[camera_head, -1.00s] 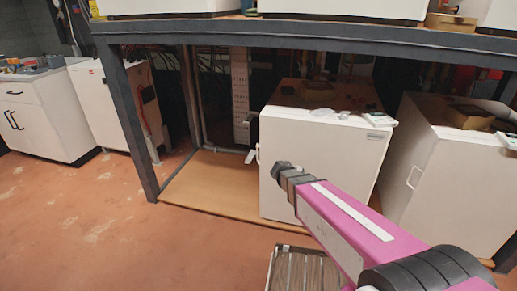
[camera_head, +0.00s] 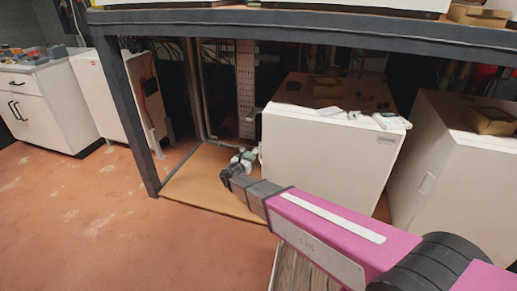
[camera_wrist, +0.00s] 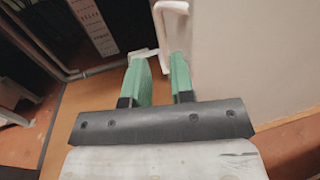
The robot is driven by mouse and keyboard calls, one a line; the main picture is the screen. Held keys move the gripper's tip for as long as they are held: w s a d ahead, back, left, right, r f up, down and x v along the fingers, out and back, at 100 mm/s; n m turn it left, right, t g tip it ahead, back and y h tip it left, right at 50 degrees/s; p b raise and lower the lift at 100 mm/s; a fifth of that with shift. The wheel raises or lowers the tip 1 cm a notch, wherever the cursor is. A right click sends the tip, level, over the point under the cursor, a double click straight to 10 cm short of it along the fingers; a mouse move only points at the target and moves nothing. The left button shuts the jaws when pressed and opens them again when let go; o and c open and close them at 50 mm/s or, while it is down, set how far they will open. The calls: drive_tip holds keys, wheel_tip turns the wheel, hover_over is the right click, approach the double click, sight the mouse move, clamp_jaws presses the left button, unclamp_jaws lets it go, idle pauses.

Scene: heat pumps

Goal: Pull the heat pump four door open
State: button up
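A white heat pump cabinet (camera_head: 325,155) stands under the dark-framed table, with its door looking shut. I cannot tell from its small label whether it is number four. Its white handle shows in the wrist view (camera_wrist: 161,38), on the door's left side. My gripper (camera_head: 246,160) is at the left edge of this cabinet. In the wrist view its green fingers (camera_wrist: 160,62) are apart, with the handle's lower part between or just beyond the tips. I cannot tell whether they touch it. In the head view the handle is hard to make out behind the gripper.
Another white cabinet (camera_head: 452,175) with a handle stands close on the right. A table leg (camera_head: 122,115) rises on the left. A brown board (camera_head: 205,185) lies under the table. The red floor at the lower left is clear.

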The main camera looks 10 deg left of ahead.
drive_tip(key=x, duration=0.8)
drive_tip(key=shift+w, duration=0.2)
clamp_jaws()
